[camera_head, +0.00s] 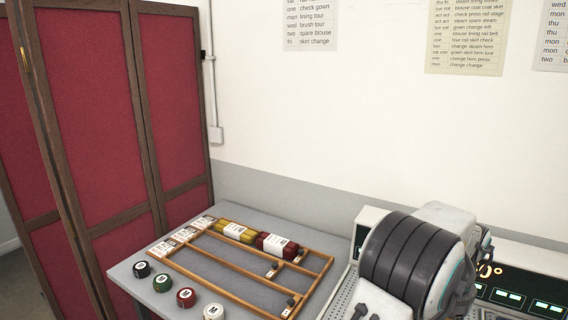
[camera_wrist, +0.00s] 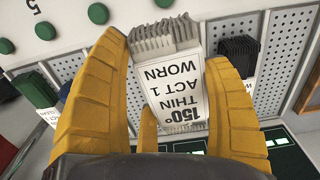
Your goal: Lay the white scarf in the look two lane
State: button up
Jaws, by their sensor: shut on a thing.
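My gripper (camera_wrist: 172,115) has yellow padded fingers in the wrist view, shut around a pale grey-white pleated bundle, which looks like the white scarf (camera_wrist: 165,42). Its white label reads upside down "150° THIN ACT 1 WORN". In the head view the scarf and fingers are hidden behind my arm at the lower right. A wooden lane rack (camera_head: 232,267) lies on the grey table, with printed cards at its left end, too small to read, so I cannot tell which lane is look two. The back lane holds a yellow roll (camera_head: 236,231) and a dark red roll (camera_head: 276,244).
Black (camera_head: 142,269), green (camera_head: 163,282), red (camera_head: 186,297) and white (camera_head: 213,312) round pieces line the table's front-left. The nearer lanes look mostly bare. A panel with lit displays (camera_head: 520,299) stands right. A dark green bundle (camera_wrist: 37,88) and a black bundle (camera_wrist: 238,50) flank my gripper.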

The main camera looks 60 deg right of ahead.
jog(key=w+a+f+n, duration=0.2)
jog(key=w+a, duration=0.4)
jog(key=w, duration=0.2)
jog(key=w+a+f+n, duration=0.2)
jog(key=w+a+n, duration=0.1)
jog(key=w+a, duration=0.4)
jog(key=w+a+f+n, duration=0.3)
jog(key=w+a, duration=0.4)
jog(key=w, duration=0.3)
jog(key=shift+w+f, duration=0.1)
jog(key=shift+w, duration=0.25)
jog(key=w+a+f+n, duration=0.2)
jog(key=w+a+n, duration=0.1)
jog(key=w+a, duration=0.4)
jog(key=w+a+f+n, duration=0.2)
jog(key=w+a, duration=0.5)
jog(key=w, duration=0.4)
jog(key=w+a+f+n, duration=0.3)
jog(key=w+a, duration=0.4)
jog(key=w, duration=0.2)
jog(key=shift+w+f+n, duration=0.25)
jog(key=shift+w+n, duration=0.05)
jog(key=shift+w, duration=0.05)
jog(key=shift+w+d, duration=0.1)
jog(key=shift+d, duration=0.05)
